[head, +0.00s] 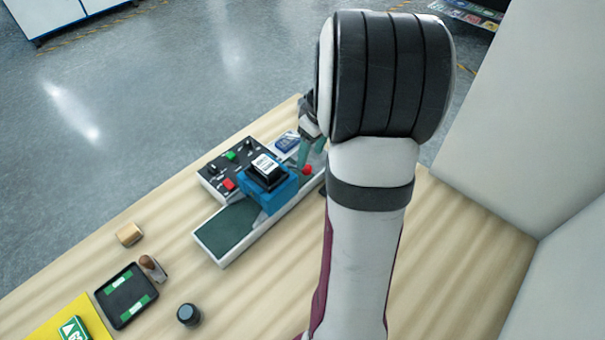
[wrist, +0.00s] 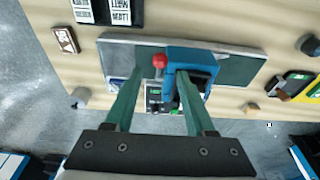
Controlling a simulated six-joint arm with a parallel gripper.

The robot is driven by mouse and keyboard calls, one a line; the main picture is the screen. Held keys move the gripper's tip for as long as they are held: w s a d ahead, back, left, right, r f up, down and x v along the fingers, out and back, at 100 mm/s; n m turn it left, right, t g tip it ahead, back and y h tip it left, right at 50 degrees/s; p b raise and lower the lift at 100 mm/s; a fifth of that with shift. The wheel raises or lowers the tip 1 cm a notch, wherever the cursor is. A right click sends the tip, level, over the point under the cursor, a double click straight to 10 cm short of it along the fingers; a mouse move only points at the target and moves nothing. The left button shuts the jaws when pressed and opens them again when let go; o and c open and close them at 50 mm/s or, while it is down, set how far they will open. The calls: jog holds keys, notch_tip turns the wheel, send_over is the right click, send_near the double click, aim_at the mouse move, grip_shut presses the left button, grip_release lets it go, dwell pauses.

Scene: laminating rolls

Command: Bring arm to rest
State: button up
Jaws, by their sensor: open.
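My gripper (head: 311,148) is in the head view just behind the laminating machine, partly hidden by my own arm. In the wrist view my gripper (wrist: 160,73) has its two green fingers spread apart with nothing held between them. The blue laminator (head: 268,187) has a black top with a white label and sits across a long bed (head: 223,233) with a dark green surface. In the wrist view the blue laminator (wrist: 196,60) and its red knob (wrist: 159,61) lie beyond the fingertips. I cannot tell how high the fingers are above them.
A black control box (head: 212,172) with coloured buttons stands beside the bed. A black tray (head: 118,307) with green strips, a wooden-handled stamp (head: 153,267), a wooden block (head: 129,234), a dark round knob (head: 188,314) and a yellow mat (head: 52,326) are at lower left. The table's right side looks clear.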

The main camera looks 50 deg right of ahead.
jog(key=a+r+m, duration=0.1)
jog(key=a+r, duration=0.3)
jog(key=a, duration=0.9)
jog(key=s+a+m+g+y, duration=0.1)
jog(key=s+a+m, duration=0.3)
jog(key=s+a, duration=1.1)
jog(key=a+g, duration=0.1)
jog(key=a, duration=0.2)
jog(key=shift+s+r+m+y, duration=0.15)
jog(key=shift+m+y, duration=0.15)
jog(key=shift+y, duration=0.1)
jog(key=shift+o, duration=0.3)
jog(key=shift+d, duration=0.1)
